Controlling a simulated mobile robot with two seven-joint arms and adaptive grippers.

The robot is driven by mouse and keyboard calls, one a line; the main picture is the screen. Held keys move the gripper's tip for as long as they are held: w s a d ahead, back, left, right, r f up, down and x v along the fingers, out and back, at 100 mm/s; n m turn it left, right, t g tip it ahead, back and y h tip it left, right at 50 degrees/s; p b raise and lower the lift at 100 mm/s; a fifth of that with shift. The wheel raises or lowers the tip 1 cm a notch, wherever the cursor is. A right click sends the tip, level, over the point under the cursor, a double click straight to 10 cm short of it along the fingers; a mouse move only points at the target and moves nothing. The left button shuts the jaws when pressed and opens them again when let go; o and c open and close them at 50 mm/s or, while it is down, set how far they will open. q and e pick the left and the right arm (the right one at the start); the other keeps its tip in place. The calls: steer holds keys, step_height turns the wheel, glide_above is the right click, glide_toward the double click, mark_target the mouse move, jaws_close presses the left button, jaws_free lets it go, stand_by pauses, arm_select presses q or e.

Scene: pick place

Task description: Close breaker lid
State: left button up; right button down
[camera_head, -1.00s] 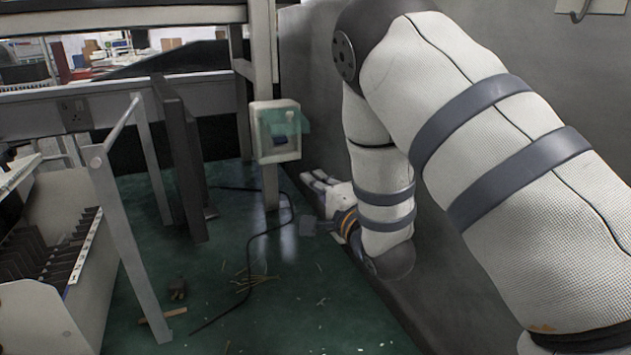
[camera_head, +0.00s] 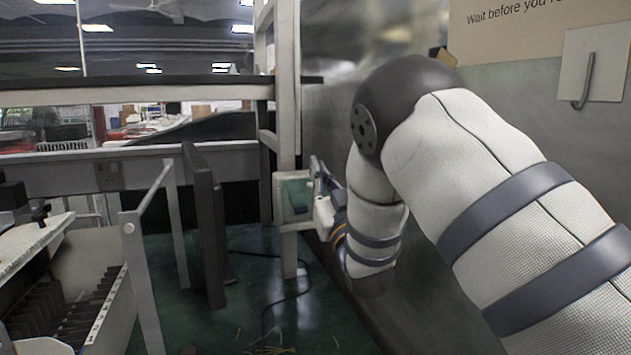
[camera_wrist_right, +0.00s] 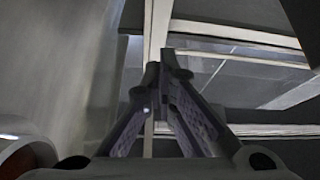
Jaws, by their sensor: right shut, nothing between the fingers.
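The breaker box (camera_head: 281,215) is a small pale box fixed on the upright post, near the middle of the head view. Its lid (camera_head: 295,194) is greenish and see-through and shows at the front of the box. I cannot tell how far open the lid is. My right gripper (camera_head: 316,168) is just right of the box, pointing up, and overlaps or nearly meets its right edge. Contact cannot be told. In the wrist view the right gripper's fingers (camera_wrist_right: 164,62) come together at the tips with nothing between them. My left gripper is out of view.
The pale post (camera_head: 287,110) carries a shelf frame. A grey wall (camera_head: 530,105) runs along the right side. A dark upright panel (camera_head: 207,225) and a pale rail frame (camera_head: 146,270) stand left of the box. A cable (camera_head: 290,297) lies on the green floor.

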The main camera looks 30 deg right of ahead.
steer(key=w+f, duration=0.1)
steer(key=w+d+f, duration=0.1)
steer(key=w, duration=0.1)
steer(key=shift+w+f, duration=0.15)
steer(key=shift+f, duration=0.05)
stand_by(0.3)
